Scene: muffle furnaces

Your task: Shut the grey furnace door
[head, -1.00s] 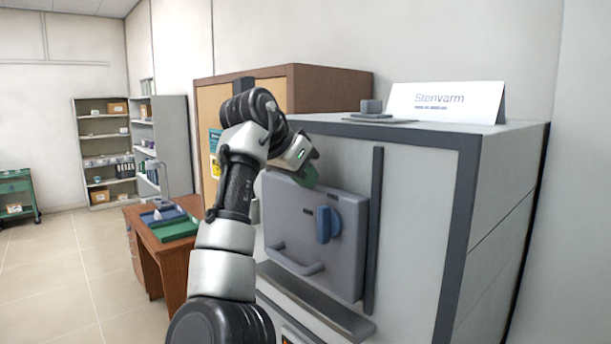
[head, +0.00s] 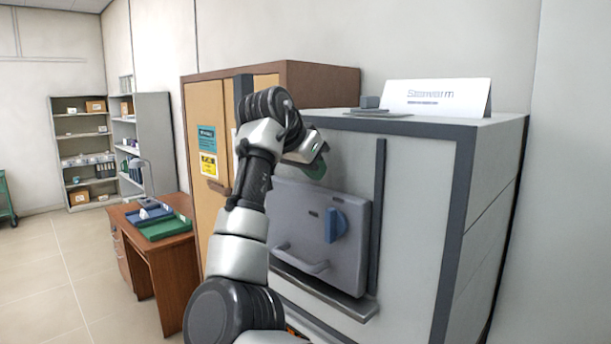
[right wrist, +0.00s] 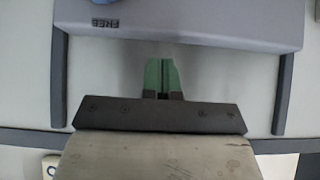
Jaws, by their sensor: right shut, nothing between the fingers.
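The grey furnace door (head: 290,228) is a flat panel with a blue knob (head: 336,225) and a bar handle (head: 300,262). It hangs upright on the furnace front, its lower edge close above the sill (head: 340,300). My right gripper (head: 318,172) has green fingers and is shut and empty, at the door's top edge. In the right wrist view, upside down, the fingertips (right wrist: 162,62) point at the top edge of the door (right wrist: 190,30); whether they touch it I cannot tell. My left gripper is out of view.
The furnace body (head: 415,200) carries a white name sign (head: 435,96). A dark vertical rail (head: 378,200) runs beside the door. A brown cabinet (head: 325,85) stands behind my arm. A desk with trays (head: 165,228) is at the left; the floor beyond is clear.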

